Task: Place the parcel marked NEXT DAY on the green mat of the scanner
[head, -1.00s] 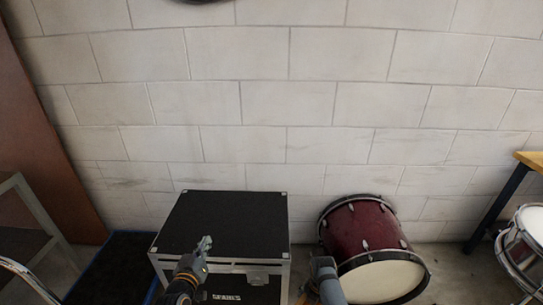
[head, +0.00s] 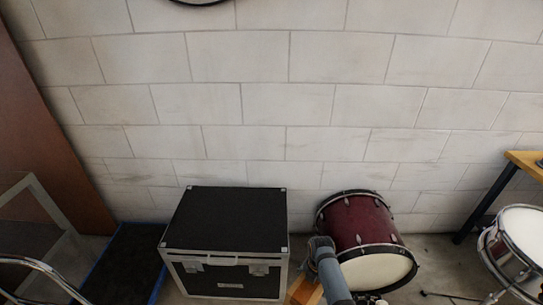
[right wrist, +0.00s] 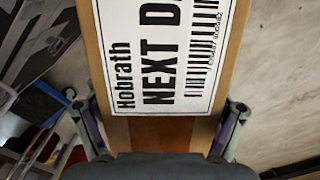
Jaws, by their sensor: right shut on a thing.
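The parcel (right wrist: 150,60) is a brown cardboard box with a white label reading "Hobrath" and "NEXT D", plus a barcode; the rest of the word is cut off by the view's edge. My right gripper (right wrist: 162,122) is shut on it, one finger on each side. In the head view a brown corner of the parcel (head: 303,289) shows at the bottom edge beside my right arm, in front of the black case and the drum. My left gripper is not in view. No scanner or green mat can be made out.
A black case (head: 228,220) with metal edges stands by the wall. A dark red drum (head: 360,222) lies to its right. A chrome-rimmed drum (head: 522,240) and a wooden table (head: 528,163) are at far right. A dark blue-edged mat (head: 122,262) is at left.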

